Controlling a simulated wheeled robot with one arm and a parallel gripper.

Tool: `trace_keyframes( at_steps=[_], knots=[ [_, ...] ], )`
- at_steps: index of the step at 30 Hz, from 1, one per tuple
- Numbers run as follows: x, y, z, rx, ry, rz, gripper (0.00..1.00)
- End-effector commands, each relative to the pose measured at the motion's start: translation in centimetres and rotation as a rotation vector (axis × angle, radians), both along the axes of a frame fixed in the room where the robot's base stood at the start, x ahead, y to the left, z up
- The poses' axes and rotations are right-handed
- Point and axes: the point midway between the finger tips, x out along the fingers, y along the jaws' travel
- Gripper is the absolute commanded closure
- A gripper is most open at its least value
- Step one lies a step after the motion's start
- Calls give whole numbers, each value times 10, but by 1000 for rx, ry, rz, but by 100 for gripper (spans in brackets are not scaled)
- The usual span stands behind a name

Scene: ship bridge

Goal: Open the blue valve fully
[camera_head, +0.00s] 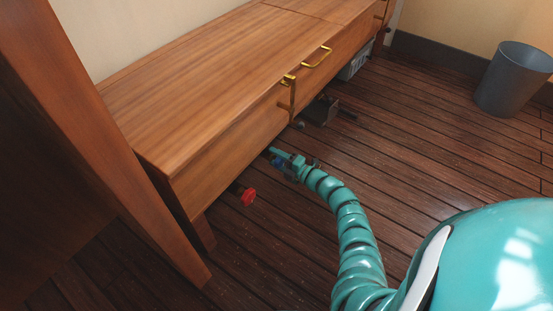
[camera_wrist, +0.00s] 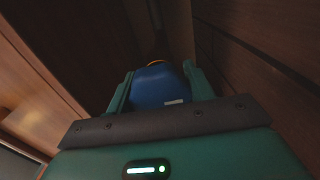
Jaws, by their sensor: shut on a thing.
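The blue valve (camera_wrist: 158,88) fills the space between the two green fingers in the wrist view. It shows a rounded blue body with a small pale mark low on its right and a thin orange-yellow edge at its far end. My gripper (camera_wrist: 157,82) is shut on it, one finger on each side. In the head view my gripper (camera_head: 279,156) is low, just in front of the wooden cabinet's lower edge, with a little blue showing by its fingers. How far the valve is turned cannot be told, and its stem is hidden.
A red valve (camera_head: 248,196) sticks out below the wooden cabinet (camera_head: 205,75) at left. A dark box-like object (camera_head: 320,110) and a grey crate (camera_head: 355,62) are under the cabinet farther along. A grey bin (camera_head: 512,80) stands at right. The plank floor between is clear.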

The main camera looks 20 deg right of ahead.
Motion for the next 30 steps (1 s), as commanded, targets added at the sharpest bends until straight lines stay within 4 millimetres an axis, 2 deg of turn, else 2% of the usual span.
trace_keyframes(
  at_steps=[17,18,21,30],
  knots=[
    [0,0,-1,-30,-21,0,70],
    [0,0,-1,-30,-21,0,46],
    [0,0,-1,-30,-22,0,28],
    [-1,-1,0,-29,-21,-1,28]
  ],
)
